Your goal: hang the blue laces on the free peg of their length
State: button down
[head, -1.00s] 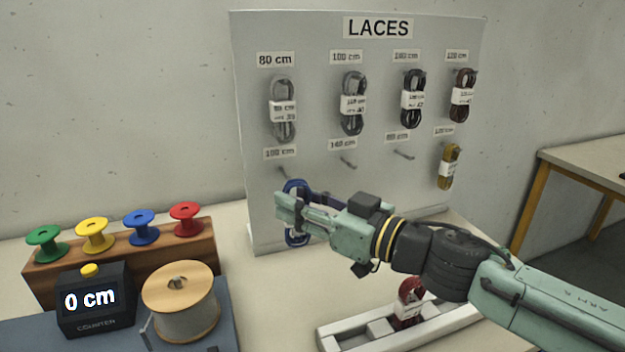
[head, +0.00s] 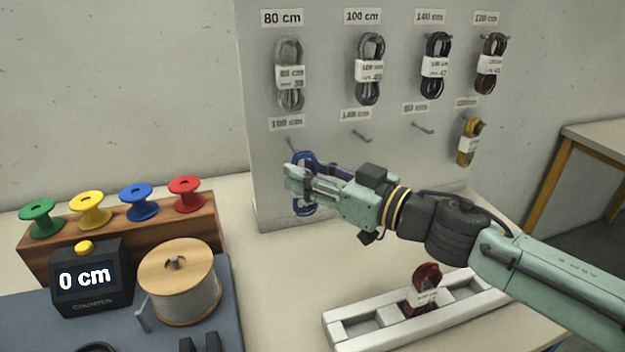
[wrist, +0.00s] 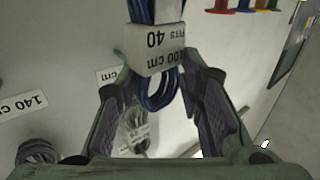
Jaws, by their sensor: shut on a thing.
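The blue laces (head: 304,208) hang in my gripper (head: 300,178) in front of the lower left of the board. In the wrist view the blue laces (wrist: 158,92) wear a white band reading 100 cm, fits 40. My gripper's fingers (wrist: 160,78) stand on both sides of the bundle, shut on it. A bare peg (head: 291,144) under the lower 100 cm label (head: 287,123) is just above the bundle's top loop. I cannot tell whether the loop is around the peg. Part of the bundle is hidden behind the fingers.
The board (head: 262,185) has other bare pegs at 140 cm (head: 362,136) and 80 cm (head: 424,129). Several laces fill the upper row; yellow laces (head: 469,142) hang lower right. Below my arm, a white tray (head: 345,334) holds red laces (head: 424,288). Spools and a counter (head: 90,280) stand left.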

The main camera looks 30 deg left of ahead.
jog(key=w+a, duration=0.2)
jog(key=w+a+f+b, duration=0.1)
jog(key=w+a, duration=0.1)
jog(key=a, duration=0.1)
jog(key=shift+w+a+f, duration=0.1)
jog(key=shift+w, duration=0.25)
dwell(0.5)
dwell(0.6)
jog(key=c, duration=1)
grip_release()
